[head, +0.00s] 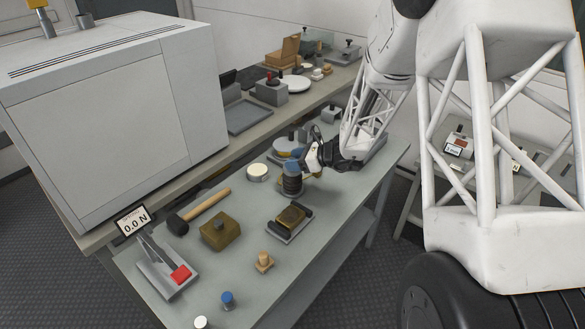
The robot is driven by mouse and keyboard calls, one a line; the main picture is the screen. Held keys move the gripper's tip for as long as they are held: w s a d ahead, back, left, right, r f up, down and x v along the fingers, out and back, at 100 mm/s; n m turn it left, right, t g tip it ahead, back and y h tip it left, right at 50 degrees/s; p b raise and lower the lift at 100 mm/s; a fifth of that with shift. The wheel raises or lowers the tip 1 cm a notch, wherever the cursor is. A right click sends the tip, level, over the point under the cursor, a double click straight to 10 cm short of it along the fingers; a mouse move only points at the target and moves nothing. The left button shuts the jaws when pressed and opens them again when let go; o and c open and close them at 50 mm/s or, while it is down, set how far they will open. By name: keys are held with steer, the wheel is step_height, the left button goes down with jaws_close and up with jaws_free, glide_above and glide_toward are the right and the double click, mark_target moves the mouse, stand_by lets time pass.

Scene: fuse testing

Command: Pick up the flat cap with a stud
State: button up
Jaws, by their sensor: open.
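My gripper (308,162) is low over the far right part of the workbench, open. It is close to a dark ribbed cylinder (292,185) with a blue top; I cannot tell whether they touch. I cannot tell for sure which piece is the flat cap with a stud. A small tan piece with a raised knob (264,261) stands near the front, and a blue knobbed piece (227,299) stands nearer still. A flat round cream-topped piece (257,172) lies left of my gripper. The gripper and wrist partly hide what lies behind them.
A mallet (205,208), a brown block with a knob (218,232), a dark-ended fixture (290,221) and a force-gauge stand (168,274) reading 0.0 N occupy the bench (320,235). A large white cabinet (110,110) stands left. The bench's front right is clear.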

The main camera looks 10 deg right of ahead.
steer(key=shift+w+a+f, duration=0.15)
steer(key=shift+w+a, duration=0.05)
steer(key=shift+a, duration=0.2)
jaws_close()
stand_by(0.4)
